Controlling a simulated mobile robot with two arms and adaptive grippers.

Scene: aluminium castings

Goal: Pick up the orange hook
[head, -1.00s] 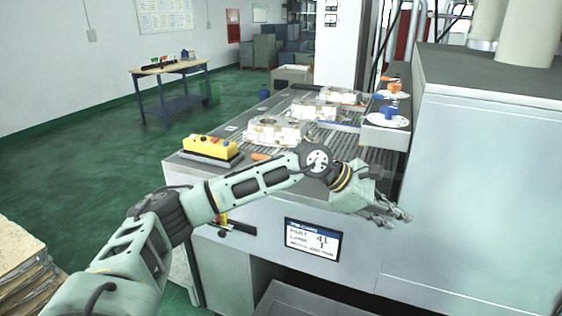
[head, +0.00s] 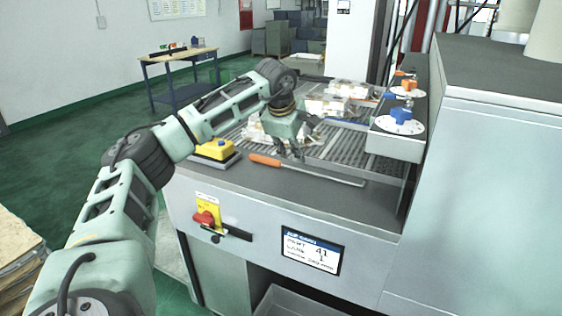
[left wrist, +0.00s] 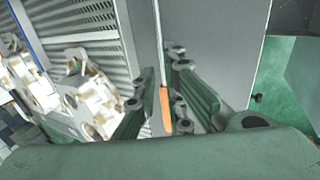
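The orange hook lies on the dark front ledge of the machine, its orange handle (head: 264,160) to the left and its thin metal rod running right. My left gripper (head: 290,152) points down just above the ledge, close to the handle end of the rod. In the left wrist view the orange handle (left wrist: 165,108) shows between the spread fingers of the gripper (left wrist: 158,78), with its rod running up the picture. The fingers look apart from it. My right gripper is in neither view.
Pale castings (head: 330,104) lie on the slatted conveyor behind the ledge. A yellow button box (head: 214,150) stands on the ledge's left. A side shelf (head: 392,146) with white discs and the tall machine housing (head: 480,150) bound the right. The ledge's right part is clear.

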